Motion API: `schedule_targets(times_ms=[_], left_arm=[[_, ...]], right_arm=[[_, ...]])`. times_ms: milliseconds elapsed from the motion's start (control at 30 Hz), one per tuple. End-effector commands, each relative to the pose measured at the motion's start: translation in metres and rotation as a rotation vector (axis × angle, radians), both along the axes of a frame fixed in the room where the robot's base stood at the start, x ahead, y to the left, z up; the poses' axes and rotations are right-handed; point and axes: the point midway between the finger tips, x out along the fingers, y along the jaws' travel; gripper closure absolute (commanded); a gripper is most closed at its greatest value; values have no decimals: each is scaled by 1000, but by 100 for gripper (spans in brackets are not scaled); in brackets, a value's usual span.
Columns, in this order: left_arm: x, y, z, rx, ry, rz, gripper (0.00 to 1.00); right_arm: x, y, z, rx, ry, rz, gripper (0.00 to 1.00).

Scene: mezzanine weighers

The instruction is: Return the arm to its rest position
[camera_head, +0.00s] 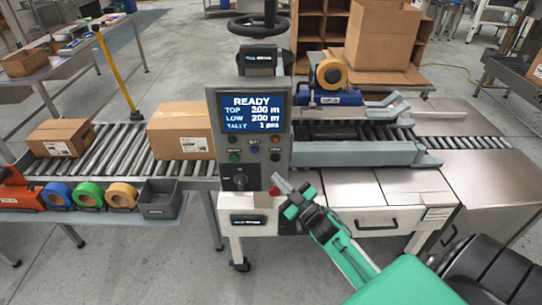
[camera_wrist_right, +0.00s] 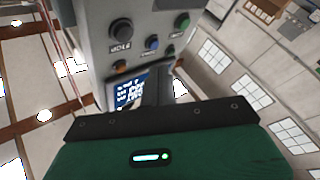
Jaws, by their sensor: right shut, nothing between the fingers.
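My right arm, green with a dark upper part, reaches in from the lower right in the head view. Its right gripper (camera_head: 279,183) is shut and empty, with its tip close to the red button (camera_head: 274,191) on the right side of the control panel (camera_head: 213,165). I cannot tell whether the tip touches the panel or button. In the right wrist view the dark fingers (camera_wrist_right: 158,90) are together in front of the panel's lit screen (camera_wrist_right: 128,92). The screen (camera_head: 251,114) reads READY, with TOP and LOW at 200 m. My left gripper is not in view.
A roller conveyor (camera_head: 100,171) on the left carries two cardboard boxes (camera_head: 181,131). Tape rolls (camera_head: 89,194) and a grey bin (camera_head: 160,199) line its front. The sealing machine (camera_head: 375,153) with a tape roll (camera_head: 331,74) stands right of the panel. Floor in front is open.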

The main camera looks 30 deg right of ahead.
Motion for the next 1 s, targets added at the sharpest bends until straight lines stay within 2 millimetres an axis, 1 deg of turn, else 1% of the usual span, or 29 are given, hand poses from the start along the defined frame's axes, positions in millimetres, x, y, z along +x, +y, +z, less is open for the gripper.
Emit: schedule_targets(times_ms=[267,367,467,567,667,767,867,967,1000], left_arm=[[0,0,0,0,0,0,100],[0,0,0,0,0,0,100],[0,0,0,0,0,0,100],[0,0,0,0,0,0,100],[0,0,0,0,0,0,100],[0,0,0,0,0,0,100],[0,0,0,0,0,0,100],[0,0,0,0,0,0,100],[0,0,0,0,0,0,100]], right_arm=[[0,0,0,2,4,-2,100],[-2,2,-4,15,38,-27,100],[-7,6,-12,40,115,-79,100],[-17,12,-26,74,232,-145,100],[-32,20,-41,108,364,-207,100],[-51,29,-56,136,504,-258,100],[-75,41,-71,159,649,-298,100],[-103,54,-83,177,800,-326,100],[-115,60,-88,183,861,-335,100]])
